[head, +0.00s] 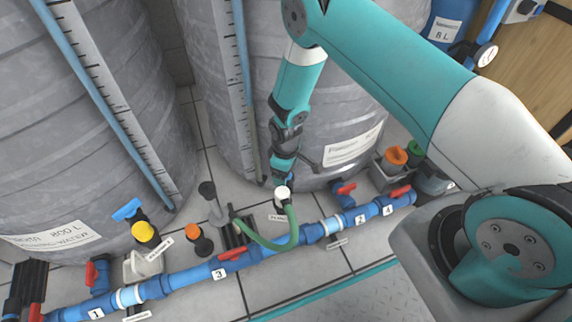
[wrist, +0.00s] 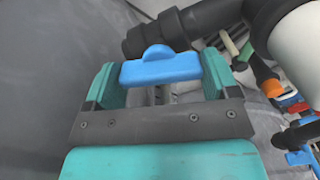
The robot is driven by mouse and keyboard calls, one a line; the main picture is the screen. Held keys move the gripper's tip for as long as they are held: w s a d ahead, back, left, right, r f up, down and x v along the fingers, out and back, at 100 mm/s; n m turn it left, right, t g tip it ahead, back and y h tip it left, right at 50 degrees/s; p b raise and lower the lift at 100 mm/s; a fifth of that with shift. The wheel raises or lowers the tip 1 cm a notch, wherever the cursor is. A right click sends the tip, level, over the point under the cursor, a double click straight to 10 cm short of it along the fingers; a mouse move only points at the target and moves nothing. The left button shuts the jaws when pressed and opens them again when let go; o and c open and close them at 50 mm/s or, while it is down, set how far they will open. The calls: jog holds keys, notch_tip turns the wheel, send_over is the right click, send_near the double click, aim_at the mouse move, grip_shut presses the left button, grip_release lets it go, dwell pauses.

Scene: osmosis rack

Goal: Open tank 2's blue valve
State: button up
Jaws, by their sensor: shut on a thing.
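The blue valve handle (wrist: 160,68) sits between the two teal fingers of my gripper (wrist: 158,80) in the wrist view. The gripper is shut on the handle's two ends. The handle lies on a black valve body and pipe (wrist: 175,30), roughly lengthwise with it, at a slight angle. In the head view my gripper (head: 284,168) points down at the front foot of the middle tank (head: 345,110). The held handle is hidden there behind my gripper and a white cap.
A pipe with red-handled valves (head: 233,254) runs along the floor in front. A green hose (head: 270,243) loops up near my gripper. The left tank (head: 85,120) has its own blue valve (head: 128,209). Orange-capped (head: 394,155) and green-capped bottles stand at right.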

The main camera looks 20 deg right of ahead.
jog(key=shift+n+p, duration=0.75)
jog(key=shift+n, duration=0.85)
jog(key=o, duration=0.8)
notch_tip(320, 180, up, 17)
jog(key=p, duration=0.6)
jog(key=shift+r+p, duration=0.2)
jog(key=shift+p, duration=0.15)
